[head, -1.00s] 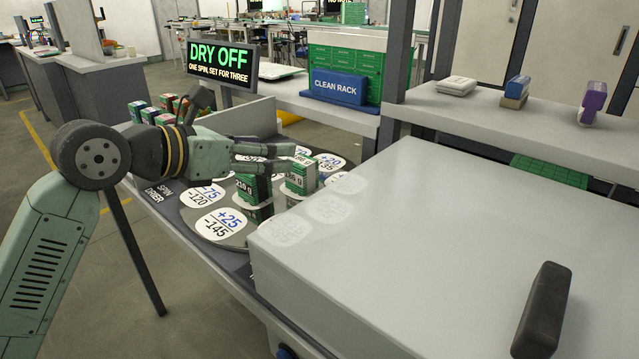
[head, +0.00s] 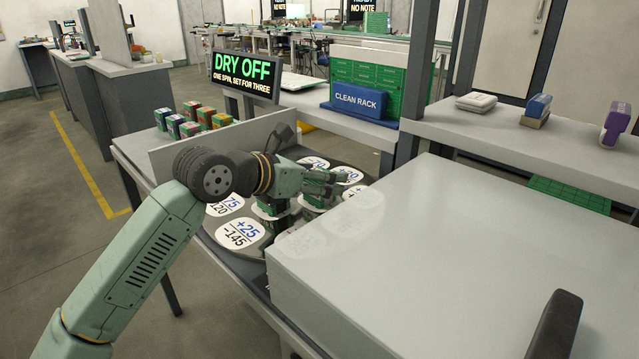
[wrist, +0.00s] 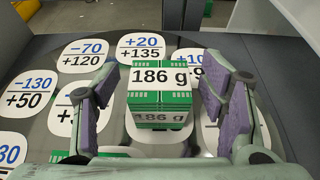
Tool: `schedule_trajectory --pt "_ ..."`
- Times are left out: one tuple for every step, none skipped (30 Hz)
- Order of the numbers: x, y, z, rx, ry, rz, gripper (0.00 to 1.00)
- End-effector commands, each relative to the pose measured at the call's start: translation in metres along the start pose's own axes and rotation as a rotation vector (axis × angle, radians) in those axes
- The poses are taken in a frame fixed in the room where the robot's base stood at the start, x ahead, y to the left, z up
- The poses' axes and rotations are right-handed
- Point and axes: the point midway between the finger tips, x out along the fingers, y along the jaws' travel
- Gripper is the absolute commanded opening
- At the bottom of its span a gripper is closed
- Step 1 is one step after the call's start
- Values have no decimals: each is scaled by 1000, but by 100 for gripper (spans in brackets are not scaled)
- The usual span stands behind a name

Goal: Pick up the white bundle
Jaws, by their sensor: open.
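A bundle of green boards with a white top label reading "186 g" (wrist: 160,80) stands upright on a white spot of the round spinner plate (wrist: 38,140). I take it as the white bundle. In the head view its green lower part (head: 312,211) shows below my gripper (head: 328,182), and the rest is hidden. In the wrist view my gripper (wrist: 158,75) is open, with one purple-padded finger on each side of the bundle and gaps on both sides. A second green bundle (head: 270,224) stands to the left, partly covered by my arm.
A low grey wall (head: 190,155) runs behind my arm, with several coloured bundles (head: 192,120) beyond. The "DRY OFF" screen (head: 245,75) and clean rack (head: 360,98) stand behind.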

Motion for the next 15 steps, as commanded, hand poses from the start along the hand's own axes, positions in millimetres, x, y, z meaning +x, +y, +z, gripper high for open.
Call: schedule_trajectory --pt "2 0 0 -1 -1 1 65" --pt "3 1 0 -1 -1 1 65" --pt "3 1 0 -1 -1 2 65" --pt "3 1 0 -1 -1 2 65" --pt "3 1 0 -1 -1 2 65" --pt "3 1 0 -1 -1 2 65" --pt "3 1 0 -1 -1 2 65" --pt "3 1 0 -1 -1 2 64" --pt "3 1 0 -1 -1 2 62" --pt "3 1 0 -1 -1 2 60" --pt "3 1 0 -1 -1 2 58" --pt "3 1 0 -1 -1 2 55" --pt "3 1 0 -1 -1 2 53" --pt "3 1 0 0 -1 2 51" --pt "3 1 0 0 -1 2 48"
